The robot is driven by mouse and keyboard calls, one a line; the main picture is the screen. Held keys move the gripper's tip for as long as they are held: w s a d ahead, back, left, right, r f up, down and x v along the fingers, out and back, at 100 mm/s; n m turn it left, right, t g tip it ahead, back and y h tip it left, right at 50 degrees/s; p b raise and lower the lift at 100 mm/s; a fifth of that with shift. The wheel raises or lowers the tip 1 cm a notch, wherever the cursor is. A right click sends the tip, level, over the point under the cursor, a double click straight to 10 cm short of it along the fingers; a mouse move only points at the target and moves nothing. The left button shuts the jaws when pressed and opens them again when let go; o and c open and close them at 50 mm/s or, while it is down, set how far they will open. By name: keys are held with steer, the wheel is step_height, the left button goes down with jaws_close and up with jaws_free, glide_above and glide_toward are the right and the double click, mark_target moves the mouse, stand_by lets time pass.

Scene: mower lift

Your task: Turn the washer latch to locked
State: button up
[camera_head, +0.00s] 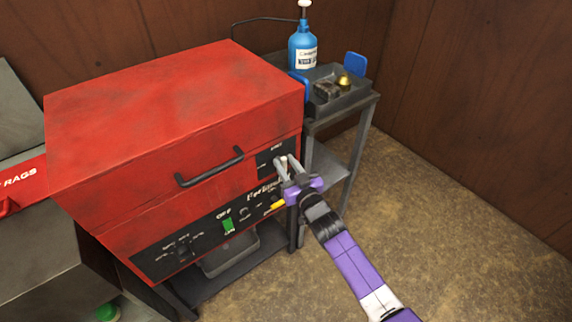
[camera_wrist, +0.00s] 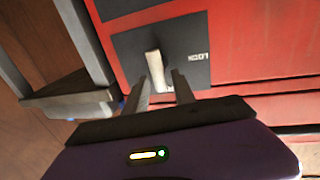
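The red parts washer (camera_head: 170,110) stands at the left with its lid down. Its latch is a pale lever (camera_wrist: 155,70) on a dark plate (camera_wrist: 193,45) at the right of the washer's front; the plate's lettering is not fully readable. My gripper (camera_head: 286,164) is at this plate. In the wrist view my gripper (camera_wrist: 160,86) has its two fingers apart, with the lower part of the lever between them. A gap shows beside the lever, and I cannot tell whether either finger touches it.
A black handle (camera_head: 209,167) sticks out from the washer's front. A green switch (camera_head: 228,225) and a yellow one (camera_head: 277,204) sit on the panel below. A grey cart (camera_head: 340,158) with a blue bottle (camera_head: 302,48) stands close at the right. Floor at the right is clear.

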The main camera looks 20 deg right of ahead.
jaws_close()
steer(key=shift+f+n+b, duration=0.15)
steer(key=shift+n+b, duration=0.15)
steer(key=shift+a+f+n+b, duration=0.15)
steer(key=shift+n+b, duration=0.7)
steer(key=shift+n, duration=0.05)
steer(key=n+b, duration=0.2)
steer(key=n, duration=0.1)
steer(key=n+t+y+b, duration=0.1)
steer(key=n+b, duration=0.1)
steer(key=n, duration=0.2)
steer(key=f+n+y+b, duration=0.1)
steer(key=n+b, duration=0.1)
steer(key=n, duration=0.2)
steer(key=shift+s+a+t, duration=0.2)
steer(key=shift+a+t, duration=0.15)
steer(key=shift+t, duration=0.05)
steer(key=n+y+b, duration=0.1)
steer(key=n, duration=0.2)
steer(key=n+y+b, duration=0.1)
steer(key=n, duration=0.2)
steer(key=shift+f+n, duration=0.2)
steer(key=shift+n, duration=0.1)
